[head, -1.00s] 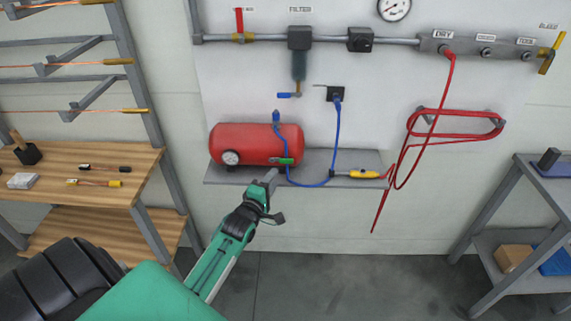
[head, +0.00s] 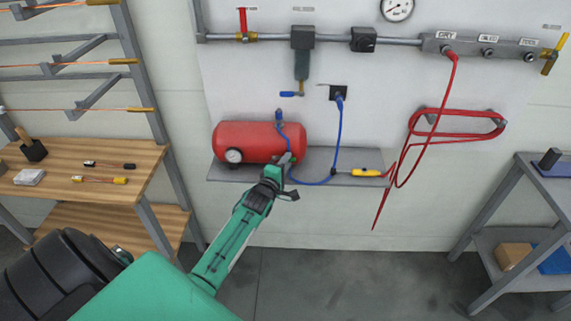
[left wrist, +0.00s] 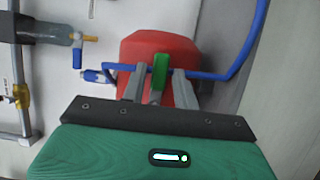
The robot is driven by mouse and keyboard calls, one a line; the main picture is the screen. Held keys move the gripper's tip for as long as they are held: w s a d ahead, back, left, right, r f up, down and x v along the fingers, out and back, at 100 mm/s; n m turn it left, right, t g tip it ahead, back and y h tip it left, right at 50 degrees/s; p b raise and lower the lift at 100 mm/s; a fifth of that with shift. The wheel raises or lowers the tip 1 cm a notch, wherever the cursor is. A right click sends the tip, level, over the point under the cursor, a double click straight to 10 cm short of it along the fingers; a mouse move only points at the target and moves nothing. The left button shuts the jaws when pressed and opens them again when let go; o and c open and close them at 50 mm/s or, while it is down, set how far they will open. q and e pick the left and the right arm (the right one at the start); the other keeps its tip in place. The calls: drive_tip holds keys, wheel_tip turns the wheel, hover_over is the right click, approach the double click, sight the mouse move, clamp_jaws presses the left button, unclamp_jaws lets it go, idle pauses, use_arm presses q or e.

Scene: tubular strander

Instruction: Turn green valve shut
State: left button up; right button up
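The green valve handle (left wrist: 160,72) shows in the left wrist view, in front of the red tank (left wrist: 170,48), on the blue hose line. My left gripper (left wrist: 158,76) is open, with one finger to each side of the handle. Gaps show between the fingers and the handle, and I cannot tell whether either touches. In the head view my left gripper (head: 285,160) is at the right end of the red tank (head: 248,142) and hides the green handle. My right gripper is in neither view.
The tank sits on a grey wall shelf (head: 350,162), with a blue hose (head: 340,130) and a yellow-handled tool (head: 367,172) to the right. A blue-handled valve (head: 289,94) hangs above. A wooden bench (head: 110,155) stands left. The floor in front is clear.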

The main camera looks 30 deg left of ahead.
use_arm(q)
clamp_jaws()
